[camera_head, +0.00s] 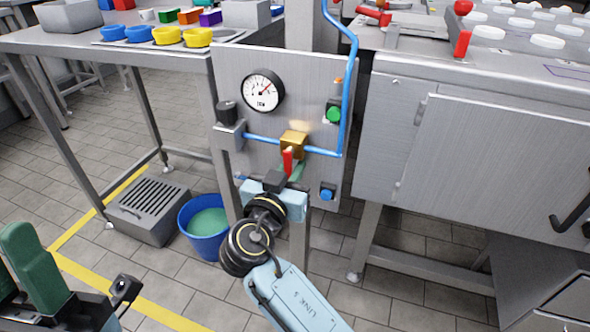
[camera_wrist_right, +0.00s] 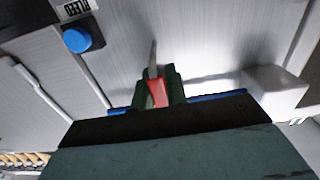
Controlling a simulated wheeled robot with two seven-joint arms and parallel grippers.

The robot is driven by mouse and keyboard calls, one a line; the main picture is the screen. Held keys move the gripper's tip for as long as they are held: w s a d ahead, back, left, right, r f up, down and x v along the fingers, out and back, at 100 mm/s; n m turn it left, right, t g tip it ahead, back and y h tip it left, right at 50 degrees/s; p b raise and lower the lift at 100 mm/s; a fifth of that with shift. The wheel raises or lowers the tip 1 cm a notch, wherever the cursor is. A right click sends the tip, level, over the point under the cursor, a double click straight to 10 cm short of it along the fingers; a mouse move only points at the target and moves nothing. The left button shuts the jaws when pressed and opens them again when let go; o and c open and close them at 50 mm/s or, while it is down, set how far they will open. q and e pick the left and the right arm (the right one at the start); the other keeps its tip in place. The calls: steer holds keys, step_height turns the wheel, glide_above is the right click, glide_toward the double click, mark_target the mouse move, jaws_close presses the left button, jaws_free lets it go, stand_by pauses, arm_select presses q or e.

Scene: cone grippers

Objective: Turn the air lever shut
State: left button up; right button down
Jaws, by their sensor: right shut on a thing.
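The air lever (camera_head: 288,160) is a small red handle. It hangs down below the brass valve block (camera_head: 293,144) on the blue air pipe (camera_head: 350,95), at the front of the grey panel. My right gripper (camera_head: 291,170) reaches up from below and is shut on the lever. In the right wrist view the red lever (camera_wrist_right: 156,93) shows between the two green fingers, with a thin grey tip standing out past them. My left gripper (camera_head: 38,268) is at the lower left of the head view, partly cut off, away from the panel.
The panel also holds a pressure gauge (camera_head: 262,91), a black knob (camera_head: 227,110), a green button (camera_head: 333,112) and a blue button (camera_head: 327,193). A blue bucket (camera_head: 205,228) stands on the floor to the left. A steel cabinet (camera_head: 485,150) stands close on the right.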

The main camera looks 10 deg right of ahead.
steer(key=shift+a+r, duration=0.1)
stand_by(0.5)
steer(key=c, duration=1.4)
jaws_free()
